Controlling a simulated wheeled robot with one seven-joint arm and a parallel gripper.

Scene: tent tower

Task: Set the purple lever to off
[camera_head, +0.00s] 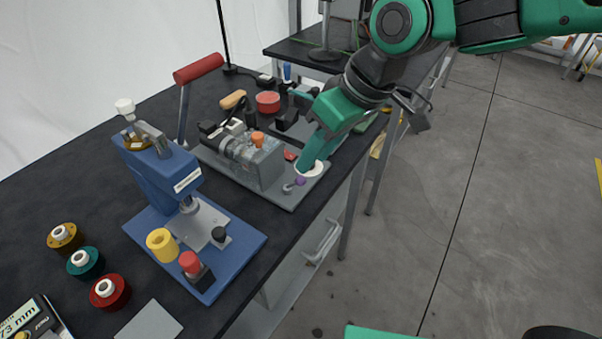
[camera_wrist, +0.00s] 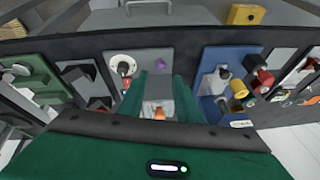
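The purple lever (camera_head: 300,181) shows as a small purple knob at the front edge of a grey plate (camera_head: 284,201), beside a small grey ball-ended part. Its purple top also shows in the wrist view (camera_wrist: 167,63), just beyond the fingertips. Its on or off setting is not readable. My gripper (camera_head: 308,160) is low over the plate, close to the knob; contact cannot be made out in the head view. In the wrist view my gripper (camera_wrist: 161,76) has its two green fingers apart, with nothing held between them.
A white ring (camera_head: 313,168) is beside the knob. A grey machine block (camera_head: 256,160) with an orange knob stands behind on the plate. A blue press (camera_head: 165,180) with a red-handled lever nearby stands to the left. The floor (camera_head: 500,200) at right is clear.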

